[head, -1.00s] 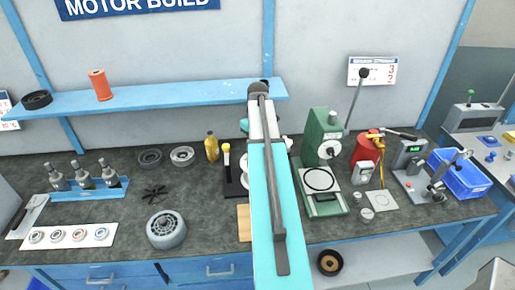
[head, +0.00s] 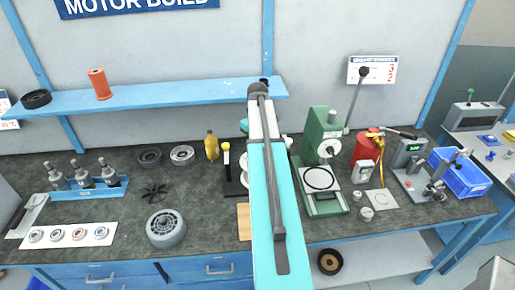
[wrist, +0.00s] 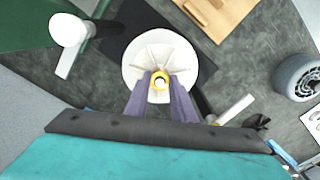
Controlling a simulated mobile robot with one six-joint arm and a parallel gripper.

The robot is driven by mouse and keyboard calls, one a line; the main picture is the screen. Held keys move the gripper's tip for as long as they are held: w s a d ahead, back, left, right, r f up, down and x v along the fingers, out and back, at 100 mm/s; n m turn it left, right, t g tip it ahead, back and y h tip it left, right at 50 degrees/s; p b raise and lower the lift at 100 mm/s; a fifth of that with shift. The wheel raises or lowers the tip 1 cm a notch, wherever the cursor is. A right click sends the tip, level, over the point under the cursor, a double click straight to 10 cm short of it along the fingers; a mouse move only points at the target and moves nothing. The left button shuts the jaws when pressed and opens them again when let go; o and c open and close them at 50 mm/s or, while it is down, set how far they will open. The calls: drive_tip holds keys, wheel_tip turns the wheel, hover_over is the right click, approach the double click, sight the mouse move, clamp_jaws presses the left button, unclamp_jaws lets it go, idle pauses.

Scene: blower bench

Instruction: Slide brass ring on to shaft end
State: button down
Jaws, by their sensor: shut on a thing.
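In the wrist view my gripper (wrist: 161,82) is shut on the small brass ring (wrist: 161,73). The ring lies between the fingertips, over the middle of a white round finned wheel (wrist: 190,57). A pale round spot shows inside the ring, in line with the wheel's centre. I cannot tell whether the ring is around the shaft end or just above it. The fingers hide the near part of the wheel. In the head view my arm hides the gripper, the ring and most of the wheel.
A green press (head: 321,140) stands right of my arm. A grey motor housing (head: 166,229) and a white strip of bearings (head: 68,235) are farther left.

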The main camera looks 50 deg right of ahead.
idle(0.3)
drive_tip(key=c, duration=1.4)
unclamp_jaws()
drive_tip(key=shift+c, duration=0.2)
wheel_tip(320, 180, up, 14)
drive_tip(key=b, duration=0.4)
drive_tip(key=shift+f, duration=0.15)
drive_tip(key=shift+f, duration=0.1)
